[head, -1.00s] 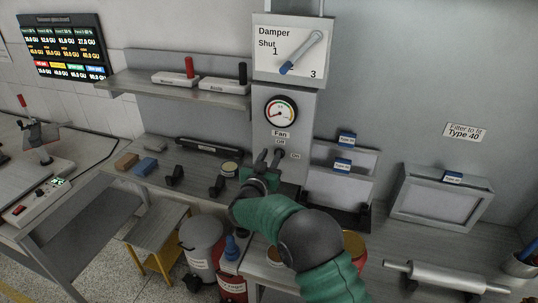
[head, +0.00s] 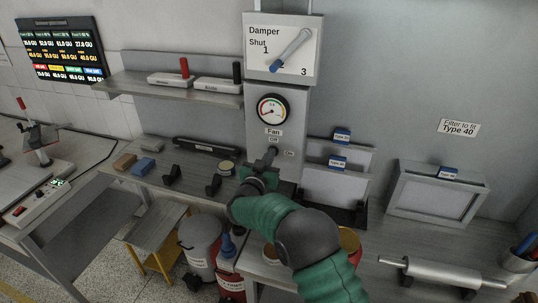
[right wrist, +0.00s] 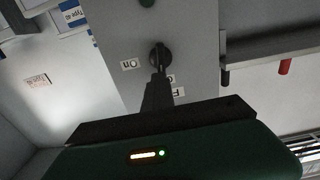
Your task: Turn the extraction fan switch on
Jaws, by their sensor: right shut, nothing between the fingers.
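The fan switch (right wrist: 160,54) is a dark round knob on the grey panel, with an "On" label (right wrist: 130,65) beside it in the right wrist view, which shows the panel upside down. In the head view the "Fan" label (head: 273,131), "Off" label (head: 273,139) and "On" label (head: 289,153) show, but my gripper hides most of the switch. My right gripper (head: 271,153) is shut and empty, its fingertips at the knob. I cannot tell whether they touch it or which way the switch points. My left gripper is out of view.
Above the switch are a round gauge (head: 273,110) and the damper plate (head: 283,47) with a blue-tipped lever. A shelf (head: 170,88) projects at the left. Filter frames (head: 335,185) stand close at the right. The workbench (head: 150,182) below holds small blocks and dark stands.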

